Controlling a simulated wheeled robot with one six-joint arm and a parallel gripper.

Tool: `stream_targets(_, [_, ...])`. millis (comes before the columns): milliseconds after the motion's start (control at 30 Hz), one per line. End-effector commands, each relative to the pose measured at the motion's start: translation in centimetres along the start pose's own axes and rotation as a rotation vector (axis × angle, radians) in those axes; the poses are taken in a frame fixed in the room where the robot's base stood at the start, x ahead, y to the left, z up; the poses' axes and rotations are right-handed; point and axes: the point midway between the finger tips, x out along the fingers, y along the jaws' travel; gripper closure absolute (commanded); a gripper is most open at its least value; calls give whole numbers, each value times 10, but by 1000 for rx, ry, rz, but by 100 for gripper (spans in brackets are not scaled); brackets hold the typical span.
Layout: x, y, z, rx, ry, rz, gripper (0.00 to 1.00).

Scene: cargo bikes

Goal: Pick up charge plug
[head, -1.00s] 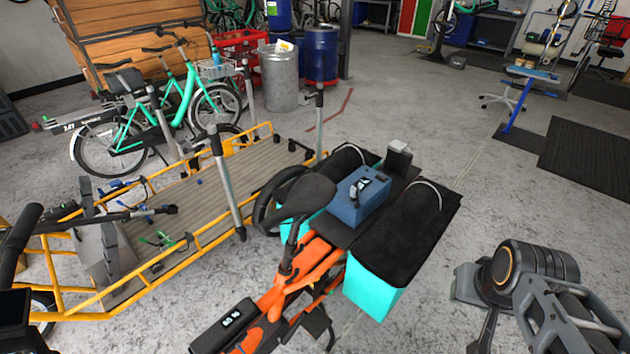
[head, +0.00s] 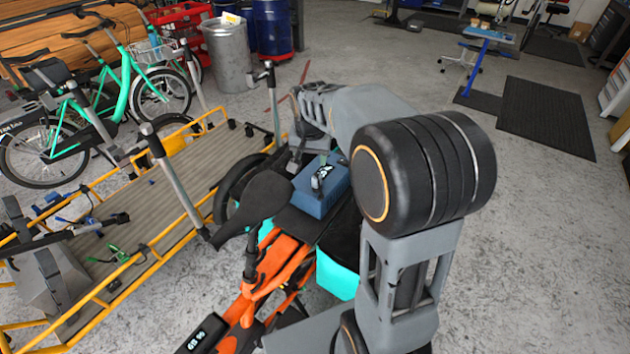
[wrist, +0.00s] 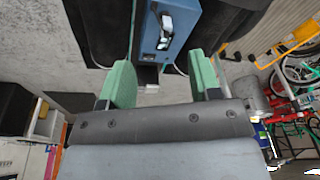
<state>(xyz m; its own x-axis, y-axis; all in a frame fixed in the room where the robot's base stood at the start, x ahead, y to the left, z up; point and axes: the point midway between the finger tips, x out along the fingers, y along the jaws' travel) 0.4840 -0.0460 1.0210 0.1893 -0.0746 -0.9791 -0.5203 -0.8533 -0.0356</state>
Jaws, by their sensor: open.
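I cannot single out the charge plug for certain. A blue box (head: 318,198) with a dark and pale fitting (head: 321,176) on its face sits on the rear rack of the orange bike (head: 275,275). In the wrist view the blue box (wrist: 170,52) and its fitting (wrist: 165,30) lie beyond my fingertips. A small grey block (wrist: 147,76) shows between the fingers, below the box in the picture. My gripper (wrist: 161,80) is open, with green pads apart and nothing between them in contact. In the head view my arm covers part of the rack, and the fingertips are not clear.
A yellow-framed cargo bed (head: 165,190) with upright posts and loose green and blue connectors (head: 120,252) lies to the left. Teal bikes (head: 110,100) stand behind it. A dark saddle (head: 262,195) is close to the box. Open floor (head: 520,225) lies at the right.

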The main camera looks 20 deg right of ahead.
Motion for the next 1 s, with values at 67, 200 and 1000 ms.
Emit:
stream_targets(67, [28, -8, -30, 93, -19, 26, 43])
stream_targets(200, [70, -14, -69, 241, -34, 64, 43])
stream_targets(1000, [209, -1, -107, 447, -45, 117, 43])
